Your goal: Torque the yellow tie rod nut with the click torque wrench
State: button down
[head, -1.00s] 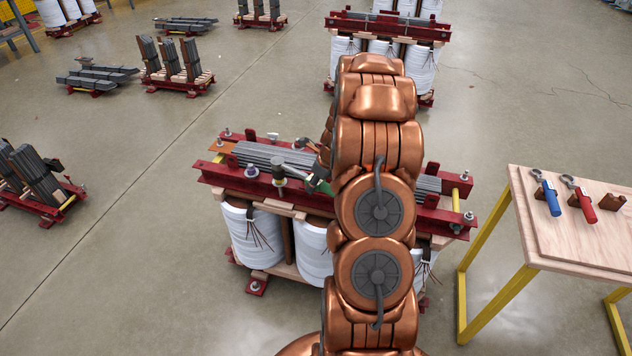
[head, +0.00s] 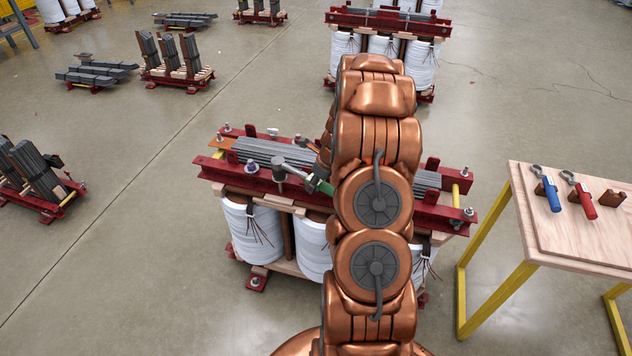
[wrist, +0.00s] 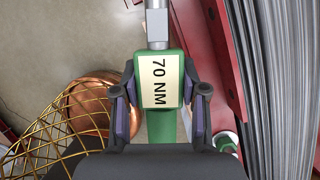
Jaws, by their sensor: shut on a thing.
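My gripper (wrist: 160,105) is shut on the green handle of the click torque wrench (wrist: 172,125), which carries a "70 NM" label. In the head view the wrench (head: 318,184) reaches left from behind my arm, its grey head and upright socket (head: 279,176) at the left part of the near red beam. Whether the socket sits on a nut is too small to tell. A yellow tie rod (head: 456,195) shows at the right end of the red clamp frame (head: 430,216). A nut (head: 469,213) stands near its front end. My gripper's fingers are hidden by my arm in the head view.
A wooden-topped table (head: 575,250) at right holds a blue-handled wrench (head: 552,196), a red-handled wrench (head: 586,203) and an empty-looking holder (head: 612,198). White coils (head: 252,232) stand under the clamp frame.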

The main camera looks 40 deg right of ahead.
jog(key=shift+f, duration=0.15)
jog(key=shift+a+m+p, duration=0.3)
jog(key=shift+a+p, duration=0.1)
jog(key=shift+p, duration=0.1)
jog(key=shift+s+a+m+h+p, duration=0.15)
jog(key=shift+a+m+h+p, duration=0.25)
jog(key=shift+a+m+p, duration=0.5)
jog(key=shift+a, duration=0.1)
jog(key=shift+a+m+h+p, duration=0.3)
jog(key=shift+a+m+p, duration=0.5)
jog(key=shift+a+p, duration=0.55)
